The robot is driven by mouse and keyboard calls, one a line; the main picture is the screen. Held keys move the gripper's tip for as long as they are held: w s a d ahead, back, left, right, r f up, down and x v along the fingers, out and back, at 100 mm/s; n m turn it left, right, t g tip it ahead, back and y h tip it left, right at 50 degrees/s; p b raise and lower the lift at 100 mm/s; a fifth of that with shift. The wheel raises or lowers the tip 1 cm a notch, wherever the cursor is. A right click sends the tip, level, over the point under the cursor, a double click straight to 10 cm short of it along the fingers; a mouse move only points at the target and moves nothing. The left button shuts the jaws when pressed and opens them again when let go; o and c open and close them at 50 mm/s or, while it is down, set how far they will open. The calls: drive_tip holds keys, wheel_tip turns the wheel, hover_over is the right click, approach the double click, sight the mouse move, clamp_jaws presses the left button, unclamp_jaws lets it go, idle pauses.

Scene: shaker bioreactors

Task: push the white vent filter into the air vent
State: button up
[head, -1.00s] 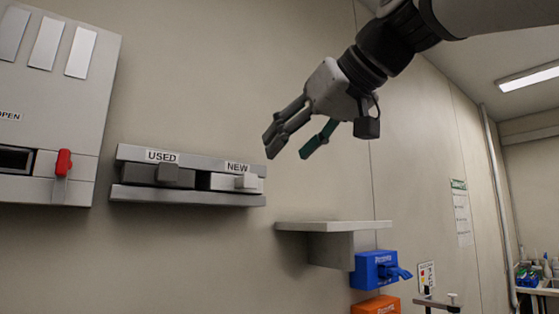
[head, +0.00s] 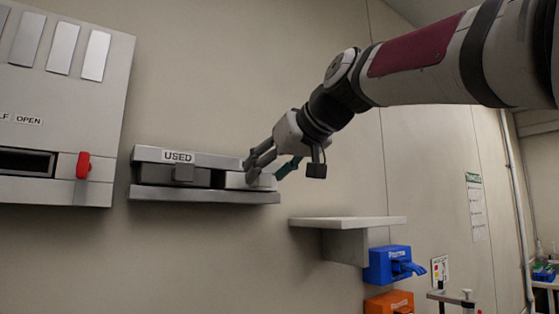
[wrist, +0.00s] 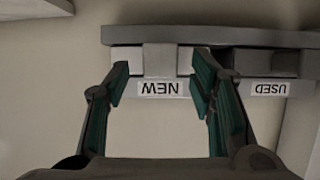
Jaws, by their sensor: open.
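The white vent filter (head: 232,180) sits in the right half of the wall holder, in the slot labelled NEW. In the wrist view the filter (wrist: 125,58) shows upside down, with its grey handle (wrist: 160,57) between my fingertips. My gripper (head: 265,172) is open at the holder's right end, with one finger on each side of the handle; a clear gap shows on both sides. The fingers hide the handle and the NEW label in the head view. The dark slot (head: 25,162) in the cabinet at left, probably the air vent, stands open and empty.
A dark grey filter (head: 160,174) sits in the USED half of the holder (head: 210,197). A red lever (head: 83,165) is beside the cabinet slot. A wall shelf (head: 350,221) and blue (head: 385,265) and orange (head: 385,303) boxes are lower right.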

drive_tip(key=shift+w+a+f, duration=0.3)
drive_tip(key=shift+w+a, duration=0.1)
drive_tip(key=shift+w, duration=0.15)
drive_tip(key=shift+c, duration=0.2)
clamp_jaws()
drive_tip(key=shift+s+d+b, duration=0.4)
drive_tip(key=shift+s+d, duration=0.2)
drive_tip(key=shift+s, duration=0.25)
drive_tip(key=shift+s+d, duration=0.2)
drive_tip(key=shift+s, duration=0.05)
drive_tip(key=shift+s+d+b, duration=0.25)
drive_tip(key=shift+s+b, duration=0.05)
drive_tip(key=shift+s, duration=0.1)
drive_tip(key=shift+s+d, duration=0.15)
drive_tip(key=shift+s, duration=0.1)
drive_tip(key=shift+s+d+b, duration=0.3)
drive_tip(key=shift+s+d, duration=0.15)
drive_tip(key=shift+s, duration=0.25)
drive_tip(key=shift+s+d+b, duration=0.3)
drive_tip(key=shift+s+d, duration=0.15)
drive_tip(key=shift+s, duration=0.2)
idle(0.6)
